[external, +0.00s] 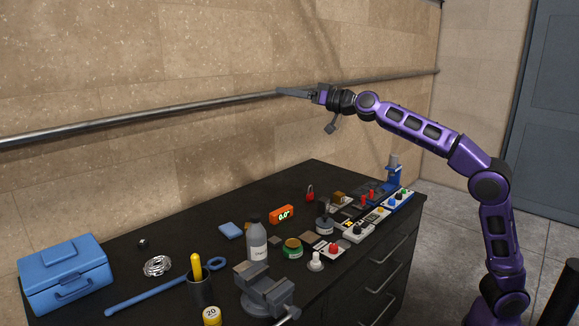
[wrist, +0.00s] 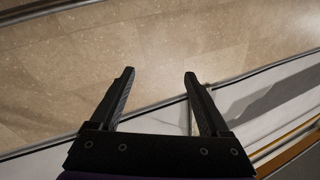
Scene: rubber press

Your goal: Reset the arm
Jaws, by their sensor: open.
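My purple arm is raised over the workbench, with its upper links bent and reaching to the left. My gripper (external: 293,93) is high above the bench in the external view, near the wall rail, and points left. In the wrist view my gripper (wrist: 160,75) shows two black fingers spread apart with nothing between them. Behind the fingers are the tan stone wall and a pale strip. My gripper is clear of all the objects on the bench.
The black workbench (external: 170,240) holds a blue toolbox (external: 65,275), a grey vise (external: 265,290), a grey bottle (external: 257,240), an orange digital display (external: 281,215) and several switch boxes at the right. A metal rail (external: 150,119) runs along the wall. The air above the bench is free.

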